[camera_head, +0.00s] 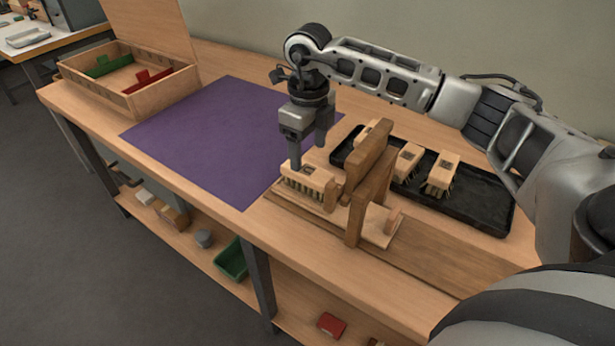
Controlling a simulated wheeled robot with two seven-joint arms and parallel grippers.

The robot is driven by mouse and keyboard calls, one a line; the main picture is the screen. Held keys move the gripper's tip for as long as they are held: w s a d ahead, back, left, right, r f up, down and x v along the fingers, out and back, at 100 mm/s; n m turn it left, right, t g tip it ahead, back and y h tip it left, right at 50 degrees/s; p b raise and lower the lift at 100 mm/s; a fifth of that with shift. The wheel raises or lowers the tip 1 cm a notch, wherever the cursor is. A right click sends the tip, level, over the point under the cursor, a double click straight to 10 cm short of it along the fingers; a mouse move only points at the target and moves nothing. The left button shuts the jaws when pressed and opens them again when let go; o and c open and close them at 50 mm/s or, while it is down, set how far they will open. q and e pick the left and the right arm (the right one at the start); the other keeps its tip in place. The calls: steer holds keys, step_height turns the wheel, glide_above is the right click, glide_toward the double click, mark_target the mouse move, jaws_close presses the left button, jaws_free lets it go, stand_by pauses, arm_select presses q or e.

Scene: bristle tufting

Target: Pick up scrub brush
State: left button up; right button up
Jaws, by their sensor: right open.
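A scrub brush (309,181) with a light wooden block and dark bristles sits at the left end of a wooden fixture (384,231) on the bench. My right gripper (308,155) points down just above this brush. Its two fingers are apart, and no object shows between them. The near fingertip comes close to the top of the block; I cannot tell if they touch. More brushes stand in a black tray (484,199) behind the fixture, one of them at its right (443,172) and one near its middle (408,158). My left gripper is out of view.
A purple mat (212,140) lies bare left of the fixture. An open wooden box (130,82) with green and red pieces stands at the bench's far left. Upright wooden boards (369,190) on the fixture stand close to the right of the gripper. A lower shelf holds a green bin (231,261).

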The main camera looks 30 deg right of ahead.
mark_target(307, 170)
step_height(307, 170, down, 5)
steer(key=shift+a+f+p, duration=0.1)
steer(key=shift+f+p, duration=0.05)
steer(key=shift+p, duration=0.25)
steer(key=c, duration=1.2)
